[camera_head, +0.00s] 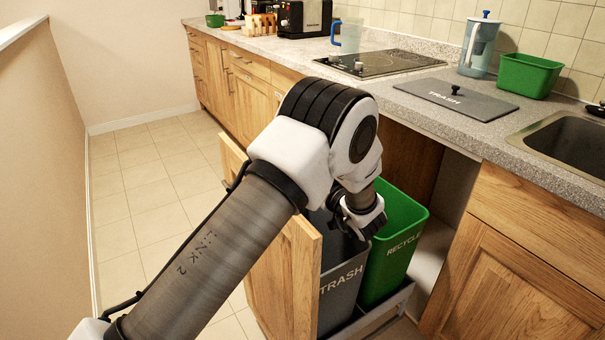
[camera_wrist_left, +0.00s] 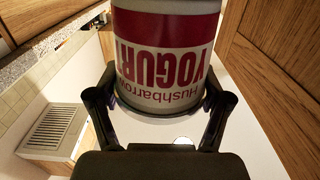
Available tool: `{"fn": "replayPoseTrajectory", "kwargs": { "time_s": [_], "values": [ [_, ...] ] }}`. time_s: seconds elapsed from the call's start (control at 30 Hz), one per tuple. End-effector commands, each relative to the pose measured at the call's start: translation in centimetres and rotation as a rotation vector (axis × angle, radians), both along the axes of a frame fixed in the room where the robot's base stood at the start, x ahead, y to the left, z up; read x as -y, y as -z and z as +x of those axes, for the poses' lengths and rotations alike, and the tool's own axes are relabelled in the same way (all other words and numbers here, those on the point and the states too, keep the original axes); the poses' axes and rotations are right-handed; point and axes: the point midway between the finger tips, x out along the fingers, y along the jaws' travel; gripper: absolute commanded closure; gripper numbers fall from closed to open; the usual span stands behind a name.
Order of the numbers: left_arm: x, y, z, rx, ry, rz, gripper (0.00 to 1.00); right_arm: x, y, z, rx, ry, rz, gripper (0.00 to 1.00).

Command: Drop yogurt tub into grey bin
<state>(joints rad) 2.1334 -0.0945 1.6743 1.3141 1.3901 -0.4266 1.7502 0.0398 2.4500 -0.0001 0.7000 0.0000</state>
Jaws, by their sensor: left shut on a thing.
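The yogurt tub (camera_wrist_left: 165,55), white with a red band and "Hushbarrow YOGURT" lettering, appears upside down in the left wrist view. My left gripper (camera_wrist_left: 160,105) is shut on it, one finger on each side. In the head view my left gripper (camera_head: 360,216) points down at the top of the pulled-out bins. The tub cannot be made out there. The grey bin (camera_head: 337,307), marked TRASH, stands left of the green bin, its opening partly hidden by my arm. My right gripper is not in view.
The green RECYCLE bin (camera_head: 397,247) stands beside the grey one. A wooden drawer front (camera_head: 283,270) stands just left of the bins. The counter above holds a grey TRASH lid (camera_head: 455,98), a green tub (camera_head: 528,75), a pitcher (camera_head: 480,45) and a cooktop (camera_head: 379,64).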

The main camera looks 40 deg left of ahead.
Motion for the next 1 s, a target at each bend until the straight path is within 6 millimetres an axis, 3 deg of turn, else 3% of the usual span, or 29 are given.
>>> {"fn": "replayPoseTrajectory", "kwargs": {
  "time_s": [0.3,0.67,0.7,0.73,1.0],
  "values": [
    [0.1,4.8,0.0,-0.001,0.003,0.001,0.63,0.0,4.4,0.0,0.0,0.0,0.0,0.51],
    [0.1,5.3,0.0,0.001,0.004,0.002,0.63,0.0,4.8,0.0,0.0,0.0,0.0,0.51],
    [0.1,5.4,0.0,0.001,0.004,0.002,0.11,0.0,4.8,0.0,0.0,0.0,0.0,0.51],
    [0.1,5.4,0.0,0.0,0.004,0.002,0.01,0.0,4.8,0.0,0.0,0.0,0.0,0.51],
    [0.1,5.4,0.0,0.0,0.004,0.002,0.0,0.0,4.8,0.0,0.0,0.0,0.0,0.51]
  ]
}}
